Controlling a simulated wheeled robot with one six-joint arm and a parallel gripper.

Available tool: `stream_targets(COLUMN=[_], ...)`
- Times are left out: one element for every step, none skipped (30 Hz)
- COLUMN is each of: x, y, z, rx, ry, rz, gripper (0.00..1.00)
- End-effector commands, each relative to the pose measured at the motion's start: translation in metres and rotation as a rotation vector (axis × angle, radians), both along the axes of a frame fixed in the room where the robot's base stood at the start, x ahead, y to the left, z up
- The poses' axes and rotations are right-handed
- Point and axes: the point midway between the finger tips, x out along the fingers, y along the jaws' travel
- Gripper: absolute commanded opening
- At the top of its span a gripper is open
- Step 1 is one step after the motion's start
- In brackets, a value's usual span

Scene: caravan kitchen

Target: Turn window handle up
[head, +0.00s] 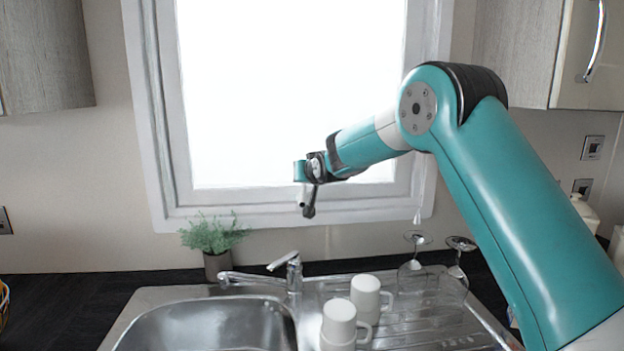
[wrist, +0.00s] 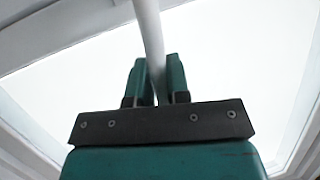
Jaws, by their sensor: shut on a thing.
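The window handle (wrist: 149,32) is a pale, slim bar in the wrist view, running from the top edge down between my fingers. It is slightly tilted there. My gripper (wrist: 160,80) is shut on it, with one teal finger on each side. In the head view my gripper (head: 301,171) is in front of the lower part of the window (head: 285,90), near the bottom of its frame. The handle is mostly hidden there by the gripper; I cannot tell its angle clearly from that view.
Below the window are a tap (head: 291,272), a sink (head: 215,325) and a potted plant (head: 212,245). White mugs (head: 367,292) and upside-down glasses (head: 412,268) stand on the drainer. Cupboards (head: 45,60) hang on both sides.

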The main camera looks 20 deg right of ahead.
Motion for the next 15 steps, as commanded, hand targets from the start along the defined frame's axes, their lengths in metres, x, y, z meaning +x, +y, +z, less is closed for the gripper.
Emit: stream_targets(x=[0.0004, 0.0007, 0.001, 0.0013, 0.0015, 0.0016, 0.0017, 0.0018, 0.0019, 0.0021, 0.0022, 0.0023, 0.0023, 0.0023, 0.0024], y=[0.0028, 0.0042, 0.0056, 0.0063, 0.007, 0.0077, 0.0081, 0.0085, 0.009, 0.0095, 0.0098, 0.0102, 0.0104, 0.0105, 0.0106], z=[-0.0019, -0.0018, -0.0015, -0.0014, -0.0014, -0.0015, -0.0017, -0.0017, -0.0017, -0.0016, -0.0017, -0.0016, -0.0016, -0.0016, -0.0016], rx=[-0.025, -0.039, -0.055, -0.067, -0.076, -0.087, -0.095, -0.102, -0.111, -0.115, -0.119, -0.122, -0.124, -0.126, -0.128], ry=[0.01, 0.013, 0.017, 0.019, 0.022, 0.026, 0.028, 0.03, 0.031, 0.033, 0.034, 0.034, 0.035, 0.035, 0.036], rz=[0.001, 0.002, 0.002, 0.001, 0.002, 0.001, 0.0, 0.0, 0.0, 0.001, 0.002, 0.001, 0.001, 0.002, 0.001], gripper=[0.0, 0.0, 0.0, 0.0, 0.0, 0.0, 0.0, 0.0, 0.0, 0.0, 0.0, 0.0, 0.0, 0.0, 0.0])
